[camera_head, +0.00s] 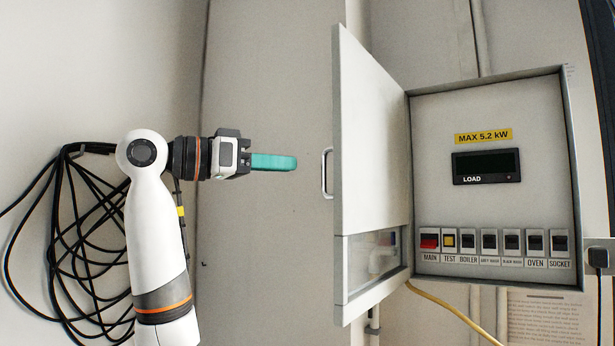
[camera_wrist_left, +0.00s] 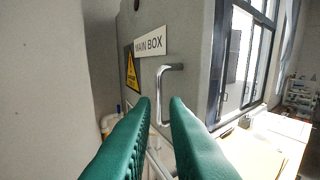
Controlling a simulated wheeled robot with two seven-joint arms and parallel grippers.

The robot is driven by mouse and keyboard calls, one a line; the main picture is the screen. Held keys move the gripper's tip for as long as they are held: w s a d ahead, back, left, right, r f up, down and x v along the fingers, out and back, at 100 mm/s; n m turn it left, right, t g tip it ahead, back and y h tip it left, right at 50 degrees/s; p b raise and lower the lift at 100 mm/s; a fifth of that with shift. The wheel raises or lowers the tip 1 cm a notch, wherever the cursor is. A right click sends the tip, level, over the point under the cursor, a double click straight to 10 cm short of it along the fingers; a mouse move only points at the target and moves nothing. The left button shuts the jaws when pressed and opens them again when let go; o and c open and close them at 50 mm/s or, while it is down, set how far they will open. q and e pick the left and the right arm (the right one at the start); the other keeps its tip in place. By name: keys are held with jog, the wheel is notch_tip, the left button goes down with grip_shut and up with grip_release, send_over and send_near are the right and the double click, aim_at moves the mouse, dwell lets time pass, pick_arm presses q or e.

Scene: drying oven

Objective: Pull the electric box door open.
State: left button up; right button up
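The electric box door (camera_head: 372,140) stands open in the head view, swung out to the left of the box (camera_head: 490,90), whose panel is exposed. A metal handle (camera_head: 327,173) is on the door's outer face near its free edge. My left gripper (camera_head: 294,163) has teal fingers pointing right at the handle, with a small gap. In the left wrist view, the fingers (camera_wrist_left: 161,106) are apart and empty. The handle (camera_wrist_left: 160,92) shows beyond and between the tips, on the door face (camera_wrist_left: 195,75) with a "MAIN BOX" label. My right gripper is not in view.
Inside the box are a load display (camera_head: 486,166) and a row of labelled switches (camera_head: 490,241). Black cables (camera_head: 65,220) hang on the wall behind my left arm. A yellow cable (camera_head: 450,310) runs below the box.

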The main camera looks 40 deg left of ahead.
pick_arm(q)
jog(key=v, duration=0.3)
jog(key=shift+s, duration=0.1)
dwell(0.6)
